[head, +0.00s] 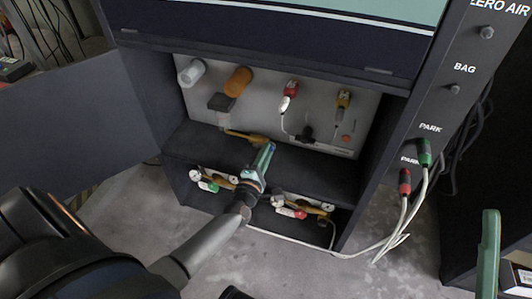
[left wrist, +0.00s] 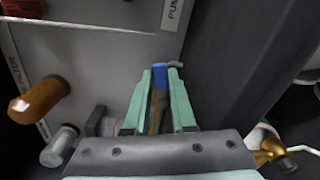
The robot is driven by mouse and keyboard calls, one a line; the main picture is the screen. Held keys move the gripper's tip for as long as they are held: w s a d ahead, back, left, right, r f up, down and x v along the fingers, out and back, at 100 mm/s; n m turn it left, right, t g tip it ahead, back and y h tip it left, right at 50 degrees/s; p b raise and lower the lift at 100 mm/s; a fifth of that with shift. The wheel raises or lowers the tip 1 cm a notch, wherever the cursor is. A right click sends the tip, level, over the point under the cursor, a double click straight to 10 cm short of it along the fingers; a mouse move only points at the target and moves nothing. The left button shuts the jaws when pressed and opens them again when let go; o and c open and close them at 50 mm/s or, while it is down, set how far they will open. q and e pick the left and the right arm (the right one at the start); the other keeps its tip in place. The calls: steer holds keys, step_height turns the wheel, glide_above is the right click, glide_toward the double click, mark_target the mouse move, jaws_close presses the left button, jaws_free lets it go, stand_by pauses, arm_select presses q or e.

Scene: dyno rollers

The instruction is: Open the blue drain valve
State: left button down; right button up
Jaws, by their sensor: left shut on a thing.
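The blue drain valve (left wrist: 160,77) shows its blue handle in the left wrist view, above a brass-coloured stem. It lies between the two green fingers of my left gripper (left wrist: 160,100), which is shut on it. In the head view my left gripper (head: 264,158) reaches into the cabinet opening at the edge of the middle shelf. Its fingertips are beside a brass fitting (head: 245,136) there.
An orange cylinder (head: 238,81) and a clear one (head: 192,72) stick out of the back panel. Red (head: 289,90) and yellow (head: 343,98) connectors hang there too. Gauges with fittings (head: 209,181) sit below the shelf. Cables with plugs (head: 405,183) hang at the right post.

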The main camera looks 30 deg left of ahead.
arm_select(q)
steer(key=c, duration=0.7)
jaws_free()
steer(key=shift+c, duration=0.2)
